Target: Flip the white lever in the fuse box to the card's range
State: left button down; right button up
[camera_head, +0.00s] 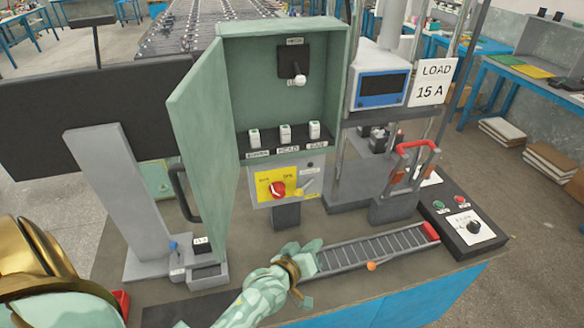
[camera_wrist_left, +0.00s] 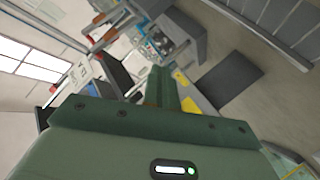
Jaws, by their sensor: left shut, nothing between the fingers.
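The pale green fuse box (camera_head: 232,85) stands on the bench with its door (camera_head: 203,140) swung open to the left. Inside at the top is a black switch plate with a white lever (camera_head: 299,80). The lever's knob points down, partly over the lower label; a small label sits above the plate, its print hard to read. The white card (camera_head: 432,83) right of the box reads "LOAD 15 A". My left gripper (camera_head: 312,247) is low in front of the box, apart from it, shut and empty. Its closed fingers show in the left wrist view (camera_wrist_left: 163,90). My right gripper is not in view.
Three white fuses (camera_head: 285,133) line the box's lower shelf. Below is a yellow plate with a red knob (camera_head: 278,189). A ladder-like tray (camera_head: 375,247) lies beside my left gripper. A control panel (camera_head: 462,222) is at right, a grey stand (camera_head: 105,185) at left.

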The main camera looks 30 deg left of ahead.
aim_at(298, 73)
pick_arm(q)
jog(key=w+a+r+n+t+y, duration=0.1)
jog(key=a+r+n+y, duration=0.3)
jog(key=r+n, duration=0.4)
jog(key=w+a+r+n+t+y, duration=0.1)
jog(key=w+a+r+n+y, duration=0.1)
jog(key=a+r+n+y, duration=0.3)
jog(key=w+a+r+n+t+y, duration=0.1)
jog(key=a+r+n+y, duration=0.3)
jog(key=r+n, duration=0.7)
jog(key=shift+w+a+r+t+y+p, duration=0.25)
jog(key=shift+r+t+y+p, duration=0.15)
jog(key=shift+r+y, duration=0.25)
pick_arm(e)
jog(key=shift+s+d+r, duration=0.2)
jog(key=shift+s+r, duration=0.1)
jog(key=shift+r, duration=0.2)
pick_arm(q)
jog(key=w+a+r, duration=0.2)
jog(key=w+r, duration=0.4)
jog(key=w, duration=0.3)
jog(key=shift+w+a, duration=0.15)
jog(key=shift+a, duration=0.2)
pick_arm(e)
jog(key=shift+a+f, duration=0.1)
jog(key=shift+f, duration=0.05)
pick_arm(q)
jog(key=shift+r, duration=0.1)
